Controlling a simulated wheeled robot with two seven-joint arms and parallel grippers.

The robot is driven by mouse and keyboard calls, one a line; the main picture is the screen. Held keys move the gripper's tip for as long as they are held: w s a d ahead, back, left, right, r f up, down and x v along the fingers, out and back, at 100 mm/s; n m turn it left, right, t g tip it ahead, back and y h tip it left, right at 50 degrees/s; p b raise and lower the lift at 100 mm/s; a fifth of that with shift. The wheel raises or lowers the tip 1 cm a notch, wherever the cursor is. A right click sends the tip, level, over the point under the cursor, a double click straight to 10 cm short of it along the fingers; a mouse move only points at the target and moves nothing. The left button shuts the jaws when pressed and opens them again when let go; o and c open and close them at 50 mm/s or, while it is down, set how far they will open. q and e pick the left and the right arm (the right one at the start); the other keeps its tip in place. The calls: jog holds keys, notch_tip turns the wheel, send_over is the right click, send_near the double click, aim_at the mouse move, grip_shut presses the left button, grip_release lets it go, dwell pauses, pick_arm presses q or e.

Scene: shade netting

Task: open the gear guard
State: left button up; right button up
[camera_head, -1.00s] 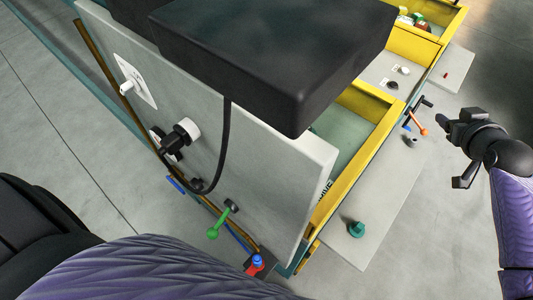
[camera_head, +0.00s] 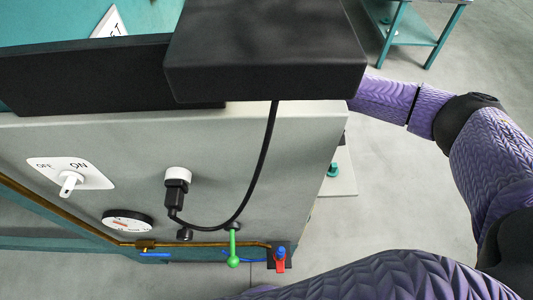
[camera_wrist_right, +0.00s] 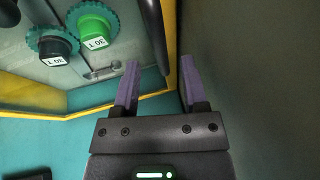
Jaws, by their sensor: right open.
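My right gripper (camera_wrist_right: 160,75) is open in the right wrist view, its two purple fingers apart. A yellow frame edge (camera_wrist_right: 171,45) and a dark bar (camera_wrist_right: 154,35) lie ahead, in line with the gap between the fingers; I cannot tell whether they touch. A green gear (camera_wrist_right: 93,27) and a teal gear with a black hub (camera_wrist_right: 54,45) show at upper left, within the yellow framing. I cannot tell which part is the gear guard or its handle. In the head view my right forearm reaches behind the machine's black box and its gripper is hidden. My left gripper is out of view.
A dark wall (camera_wrist_right: 260,80) stands close on the gripper's right. In the head view the black box (camera_head: 265,50) overhangs a grey panel (camera_head: 270,160) with a hanging cable, a switch plate (camera_head: 95,178) and a green-knobbed lever (camera_head: 233,260). Grey floor is open at right.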

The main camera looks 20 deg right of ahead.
jog(key=shift+x, duration=0.85)
grip_shut()
dwell(0.8)
